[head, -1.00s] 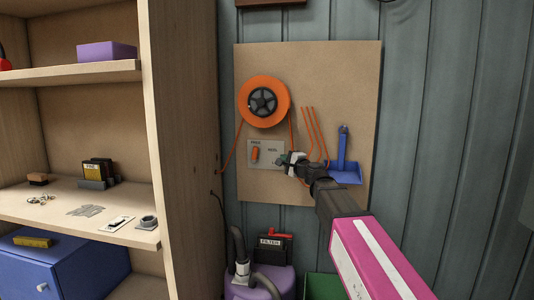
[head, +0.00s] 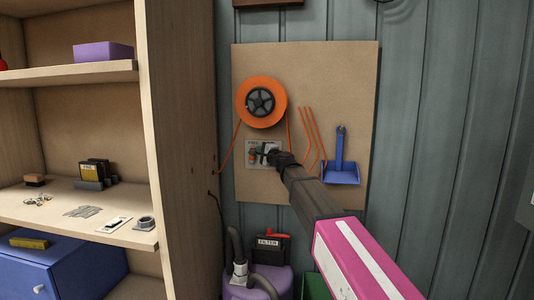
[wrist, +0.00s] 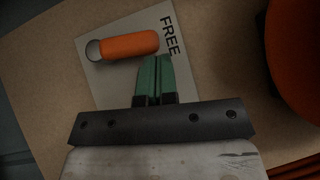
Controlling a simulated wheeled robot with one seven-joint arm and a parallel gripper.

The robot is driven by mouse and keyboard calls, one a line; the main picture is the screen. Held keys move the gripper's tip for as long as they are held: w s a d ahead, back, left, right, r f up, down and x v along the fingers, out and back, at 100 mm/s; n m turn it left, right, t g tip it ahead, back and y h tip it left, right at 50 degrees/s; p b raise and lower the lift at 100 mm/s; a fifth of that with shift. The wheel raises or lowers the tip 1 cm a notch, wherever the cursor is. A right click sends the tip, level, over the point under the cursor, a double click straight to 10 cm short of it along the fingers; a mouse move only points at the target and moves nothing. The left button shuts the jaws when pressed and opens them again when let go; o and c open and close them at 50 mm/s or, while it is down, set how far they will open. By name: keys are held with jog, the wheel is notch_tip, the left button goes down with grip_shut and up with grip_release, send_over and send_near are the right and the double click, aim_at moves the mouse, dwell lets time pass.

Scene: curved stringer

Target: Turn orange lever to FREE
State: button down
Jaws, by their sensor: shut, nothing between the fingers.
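The orange lever (wrist: 130,44) is on a pale plate (wrist: 98,72) fixed to the brown board. In the wrist view, a grey ring is at the lever's left end, and its rounded right end points toward the printed word FREE (wrist: 170,35). My gripper (wrist: 153,58) is shut and empty, its green fingertips together just below the lever's side near the rounded end. I cannot tell whether they touch it. In the head view, my gripper (head: 259,153) is in front of the plate and hides most of the lever and the lettering.
An orange reel (head: 262,101) hangs above the plate with orange line running down both sides. A blue dustpan (head: 341,172) hangs to the right on the board (head: 350,80). The wooden shelf unit (head: 185,150) stands close on the left. A purple canister (head: 262,283) is below.

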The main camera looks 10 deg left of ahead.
jog(key=shift+a, duration=0.2)
jog(key=shift+a+r, duration=0.25)
jog(key=shift+a, duration=0.25)
jog(key=shift+a+r, duration=0.2)
jog(key=shift+a, duration=0.25)
